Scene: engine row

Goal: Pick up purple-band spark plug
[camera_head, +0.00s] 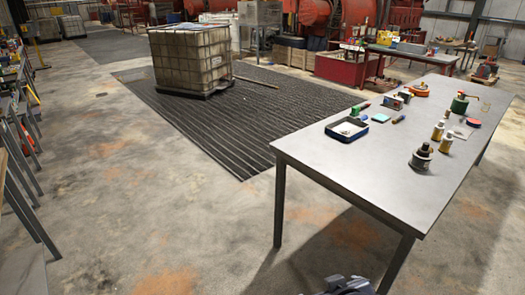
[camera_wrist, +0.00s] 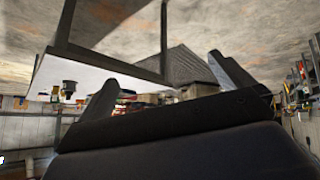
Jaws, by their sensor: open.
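I cannot make out a purple-band spark plug in either view. The small things on the grey table (camera_head: 340,170) are too small in the head view to tell a band colour. A blue tray (camera_head: 347,129) on its near left side holds something pale. My gripper (camera_wrist: 166,88) is open in the wrist view, its two dark fingers spread apart with nothing between them. The wrist picture looks upside down, and the table (camera_wrist: 95,68) shows beyond the fingers at the left. A part of my arm shows at the bottom of the head view.
A caged tank (camera_head: 190,58) stands on the dark ribbed mat (camera_head: 220,120). Open concrete floor lies left of the table. Another bench stands behind.

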